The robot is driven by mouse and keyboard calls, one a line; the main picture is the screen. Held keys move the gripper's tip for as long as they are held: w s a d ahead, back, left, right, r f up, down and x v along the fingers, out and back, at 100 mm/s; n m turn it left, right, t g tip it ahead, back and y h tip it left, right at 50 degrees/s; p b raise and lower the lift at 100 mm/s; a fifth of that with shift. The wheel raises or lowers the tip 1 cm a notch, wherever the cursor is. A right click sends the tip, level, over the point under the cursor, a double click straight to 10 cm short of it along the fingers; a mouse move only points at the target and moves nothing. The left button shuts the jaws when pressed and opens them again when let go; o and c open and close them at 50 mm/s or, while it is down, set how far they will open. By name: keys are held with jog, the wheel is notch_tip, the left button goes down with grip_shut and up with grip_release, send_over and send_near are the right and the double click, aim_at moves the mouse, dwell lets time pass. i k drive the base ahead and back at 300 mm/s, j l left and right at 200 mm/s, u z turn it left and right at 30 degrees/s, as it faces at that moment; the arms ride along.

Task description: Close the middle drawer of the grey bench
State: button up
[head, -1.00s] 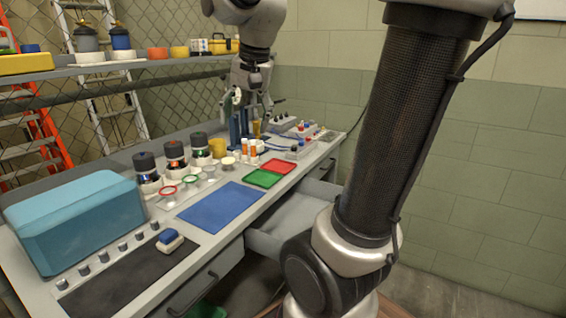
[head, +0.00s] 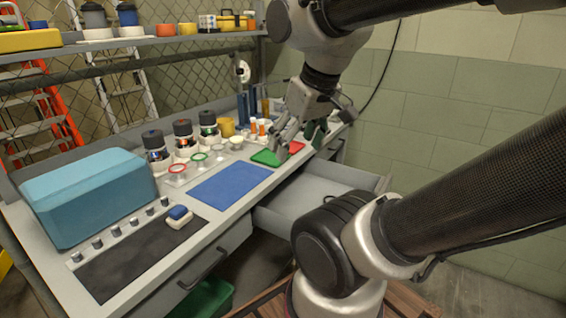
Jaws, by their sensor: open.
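The grey bench (head: 232,226) runs from the lower left to the back in the head view. Its middle drawer (head: 306,196) is pulled out toward the right, and its inside looks empty. Part of its front is hidden behind my arm. My gripper (head: 299,145) is open above the bench top, over the green tray (head: 266,158) and the red tray (head: 298,149), to the back of the drawer in the picture. It appears apart from the drawer. The near-left drawer, with a dark handle (head: 204,268), is shut.
A green bin (head: 203,298) stands on the floor below. Green wall (head: 480,130) lies to the right.

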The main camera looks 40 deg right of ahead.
aim_at(303, 191)
jog(key=l+z, duration=0.15)
jog(key=z, duration=0.3)
jog(key=l+z, duration=0.15)
jog(key=z, duration=0.3)
jog(key=l+z, duration=0.15)
jog(key=z, duration=0.25)
jog(key=k+j, duration=0.35)
jog(key=k+j+u, duration=0.1)
jog(key=k+j, duration=0.2)
jog(key=j, duration=0.25)
